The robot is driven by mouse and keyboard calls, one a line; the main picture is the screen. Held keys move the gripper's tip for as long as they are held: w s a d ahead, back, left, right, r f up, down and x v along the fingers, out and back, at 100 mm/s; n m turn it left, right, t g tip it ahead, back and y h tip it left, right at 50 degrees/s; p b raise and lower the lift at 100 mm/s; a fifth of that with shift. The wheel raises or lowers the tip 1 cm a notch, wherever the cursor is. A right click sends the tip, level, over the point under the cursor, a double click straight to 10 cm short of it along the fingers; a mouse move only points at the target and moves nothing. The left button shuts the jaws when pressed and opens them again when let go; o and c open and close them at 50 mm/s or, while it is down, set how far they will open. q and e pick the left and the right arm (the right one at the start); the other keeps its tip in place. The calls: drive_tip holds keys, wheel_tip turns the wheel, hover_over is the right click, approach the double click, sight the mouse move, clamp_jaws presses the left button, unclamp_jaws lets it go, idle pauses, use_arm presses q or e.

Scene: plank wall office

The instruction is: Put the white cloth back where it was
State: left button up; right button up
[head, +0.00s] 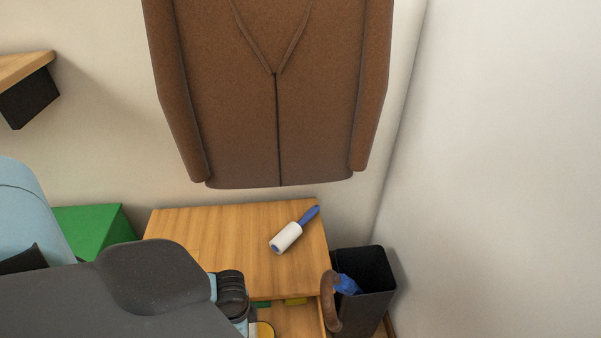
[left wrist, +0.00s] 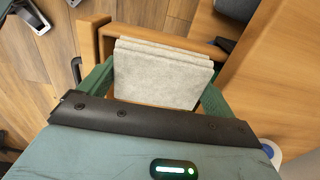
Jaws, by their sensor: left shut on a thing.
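The white cloth (left wrist: 160,75) shows in the left wrist view as a folded, pale grey-white stack with several layers. My left gripper (left wrist: 157,88) has its green fingers on either side of the cloth and is shut on it. The cloth is over or at a wooden drawer-like frame (left wrist: 92,38); I cannot tell whether it touches the wood. In the head view my left arm reaches in from the left to the front of a wooden cabinet (head: 220,235). The cloth cannot be made out there. My right gripper is not in view.
A lint roller (head: 288,236) with a blue handle lies on the cabinet top. A black bin (head: 376,277) with blue contents stands to its right. A brown coat (head: 270,110) hangs above. A green box (head: 92,230) is at left, below a wall shelf (head: 25,68).

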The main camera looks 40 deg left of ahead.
use_arm(q)
drive_tip(key=b, duration=0.2)
hover_over(300, 336)
wheel_tip(300, 336, down, 2)
drive_tip(key=shift+b, duration=0.45)
drive_tip(key=shift+f, duration=0.4)
wheel_tip(300, 336, down, 4)
drive_tip(key=shift+f+b, duration=0.15)
drive_tip(key=shift+b, duration=0.9)
drive_tip(key=o, duration=0.4)
drive_tip(key=shift+f, duration=0.15)
drive_tip(key=shift+o, duration=1.1)
